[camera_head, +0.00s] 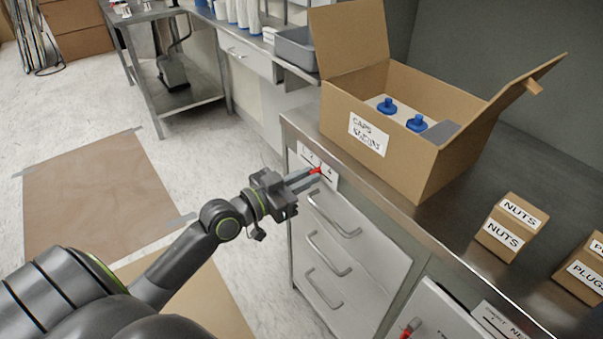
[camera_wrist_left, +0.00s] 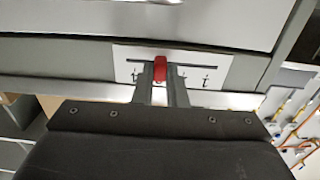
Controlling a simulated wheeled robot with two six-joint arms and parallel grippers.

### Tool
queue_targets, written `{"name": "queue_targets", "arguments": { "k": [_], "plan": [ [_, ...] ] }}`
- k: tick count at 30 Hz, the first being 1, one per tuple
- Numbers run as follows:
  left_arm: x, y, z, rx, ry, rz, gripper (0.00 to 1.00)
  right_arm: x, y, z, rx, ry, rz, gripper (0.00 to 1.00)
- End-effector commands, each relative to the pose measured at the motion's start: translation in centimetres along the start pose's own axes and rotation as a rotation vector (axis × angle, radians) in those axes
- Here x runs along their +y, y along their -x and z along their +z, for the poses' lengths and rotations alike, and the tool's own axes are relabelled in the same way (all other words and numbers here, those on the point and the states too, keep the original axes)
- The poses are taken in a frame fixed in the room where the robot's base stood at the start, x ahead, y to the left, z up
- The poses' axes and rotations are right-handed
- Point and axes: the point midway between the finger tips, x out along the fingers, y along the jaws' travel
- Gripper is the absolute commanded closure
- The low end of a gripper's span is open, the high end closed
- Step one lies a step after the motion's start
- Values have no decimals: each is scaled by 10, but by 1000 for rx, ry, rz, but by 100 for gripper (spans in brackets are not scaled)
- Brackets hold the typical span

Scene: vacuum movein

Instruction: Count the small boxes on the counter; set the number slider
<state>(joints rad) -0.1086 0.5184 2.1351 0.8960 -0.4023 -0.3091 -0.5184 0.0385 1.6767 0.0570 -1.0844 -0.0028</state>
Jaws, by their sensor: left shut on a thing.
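The number slider has a red knob (camera_head: 316,170) on a white scale plate (camera_head: 328,180) at the counter's front edge. The knob also shows in the left wrist view (camera_wrist_left: 160,69), partway along a dark slot (camera_wrist_left: 205,66). My left gripper (camera_head: 312,173) is shut on the red knob. On the counter (camera_head: 455,215) stand a small brown box labelled NUTS (camera_head: 511,225) and another labelled PLUGS (camera_head: 585,270), cut off by the right edge. My right gripper is not in view.
A large open carton (camera_head: 400,160) with blue-capped items stands at the back of the counter. Drawers with handles (camera_head: 328,254) are below. A second red knob (camera_head: 411,326) shows at the bottom. A steel table (camera_head: 175,95) stands at the back left.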

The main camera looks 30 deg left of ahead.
Motion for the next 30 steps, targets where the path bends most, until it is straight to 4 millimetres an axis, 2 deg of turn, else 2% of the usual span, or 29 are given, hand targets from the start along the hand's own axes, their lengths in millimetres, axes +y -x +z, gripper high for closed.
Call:
{"name": "queue_targets", "arguments": {
  "k": [4,5,9,10,23,26,30],
  "plan": [
    [0,0,0,-1,0,0,100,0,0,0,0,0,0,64],
    [0,0,0,-1,0,0,86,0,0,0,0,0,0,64],
    [0,0,0,-1,-1,0,67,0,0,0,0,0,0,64],
    [0,0,0,-1,-1,0,65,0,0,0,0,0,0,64],
    [-1,2,0,-1,-1,0,65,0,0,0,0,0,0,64],
    [-1,10,1,-4,-3,-1,65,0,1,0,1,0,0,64],
    [0,30,1,-6,-4,0,65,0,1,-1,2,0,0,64]
  ]
}}
